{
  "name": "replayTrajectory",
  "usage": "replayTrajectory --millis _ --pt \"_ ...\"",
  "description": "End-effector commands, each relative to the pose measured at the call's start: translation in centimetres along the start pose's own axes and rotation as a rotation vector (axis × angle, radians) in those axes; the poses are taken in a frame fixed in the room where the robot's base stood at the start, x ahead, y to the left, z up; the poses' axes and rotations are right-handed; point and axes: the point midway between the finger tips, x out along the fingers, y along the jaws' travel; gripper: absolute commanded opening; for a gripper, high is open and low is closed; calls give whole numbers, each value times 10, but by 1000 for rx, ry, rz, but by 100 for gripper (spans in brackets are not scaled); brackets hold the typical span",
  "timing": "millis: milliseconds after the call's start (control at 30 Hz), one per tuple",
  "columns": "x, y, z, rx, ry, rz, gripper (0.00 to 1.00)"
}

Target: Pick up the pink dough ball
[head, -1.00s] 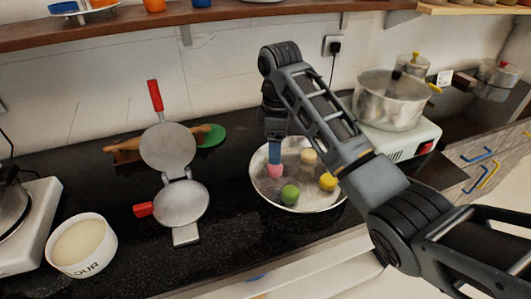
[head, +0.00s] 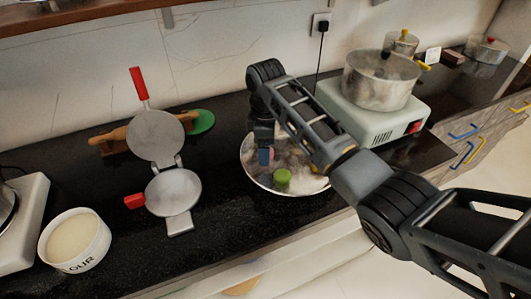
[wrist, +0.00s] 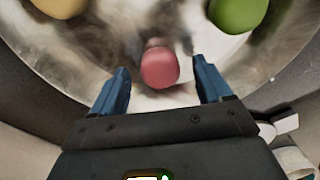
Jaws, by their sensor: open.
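The pink dough ball (wrist: 159,67) lies in the metal pan (wrist: 65,70), near its rim in the wrist view. My open gripper (wrist: 161,68) has its blue fingers on either side of the ball, with a gap on each side. In the head view my gripper (head: 264,160) reaches down into the pan (head: 250,178), and its fingers hide nearly all of the pink ball. I cannot tell how high the fingertips are above the pan floor.
A green ball (head: 282,178) sits to the right of my gripper, and a cream-yellow ball (wrist: 60,5) also lies in the pan. A press with red handles (head: 172,190) and a flour bowl (head: 75,240) stand to the left. A pot (head: 381,80) on a stove (head: 345,105) stands behind right.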

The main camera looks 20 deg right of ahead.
Motion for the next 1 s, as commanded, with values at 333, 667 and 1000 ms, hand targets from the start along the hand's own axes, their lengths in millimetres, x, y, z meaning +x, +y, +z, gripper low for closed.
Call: replayTrajectory --millis 333,667,1000 --pt "0 0 0 0 0 0 55" --pt "0 0 0 0 0 0 23" --pt "-2 0 0 -1 0 0 18"
